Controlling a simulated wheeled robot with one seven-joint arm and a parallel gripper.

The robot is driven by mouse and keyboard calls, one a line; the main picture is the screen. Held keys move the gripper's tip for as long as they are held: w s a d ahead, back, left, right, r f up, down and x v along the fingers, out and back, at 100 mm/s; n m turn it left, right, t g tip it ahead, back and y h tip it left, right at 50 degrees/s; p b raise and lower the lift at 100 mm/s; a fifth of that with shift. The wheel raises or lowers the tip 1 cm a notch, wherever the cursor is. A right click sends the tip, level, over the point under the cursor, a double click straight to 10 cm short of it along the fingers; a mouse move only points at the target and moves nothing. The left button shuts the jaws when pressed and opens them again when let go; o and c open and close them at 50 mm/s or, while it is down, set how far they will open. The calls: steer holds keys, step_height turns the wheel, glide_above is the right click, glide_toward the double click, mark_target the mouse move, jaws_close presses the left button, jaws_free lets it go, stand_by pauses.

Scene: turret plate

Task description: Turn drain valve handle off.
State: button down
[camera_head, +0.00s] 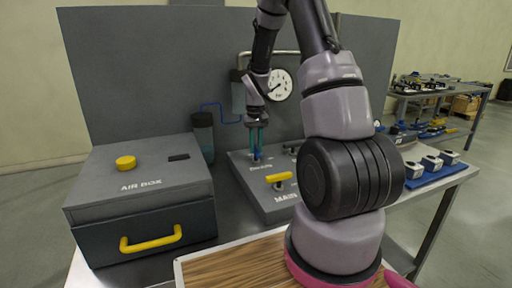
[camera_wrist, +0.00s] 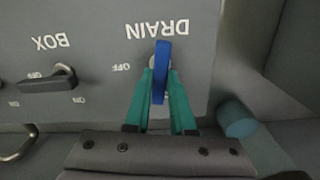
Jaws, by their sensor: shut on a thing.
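The drain valve handle (camera_wrist: 161,55) is blue and stands below the upside-down DRAIN lettering on a grey panel (camera_wrist: 100,25) in the wrist view. It lies lengthwise along the picture, with an OFF mark to its left. My gripper (camera_wrist: 160,80) has its two teal fingers on either side of the handle, shut on it. The fingers partly hide the handle's base and any ON mark. In the head view my gripper (camera_head: 257,140) points down at the back left of the panel, and only a little blue of the handle (camera_head: 257,156) shows.
A black BOX handle (camera_wrist: 48,79) sits beside the drain valve. In the head view, a yellow handle (camera_head: 279,177) is nearer on the MAIN panel. The air box (camera_head: 140,185) stands left, with a dark cylinder (camera_head: 203,135) behind it. A gauge (camera_head: 279,84) is behind my arm.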

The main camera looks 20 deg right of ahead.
mark_target(256, 149)
steer(key=m, duration=0.4)
steer(key=shift+m, duration=0.3)
steer(key=m, duration=0.3)
steer(key=shift+m, duration=0.3)
steer(key=m, duration=0.4)
steer(key=shift+m, duration=1.8)
steer(key=c, duration=0.8)
jaws_free()
steer(key=shift+o, duration=0.2)
step_height(256, 149, up, 11)
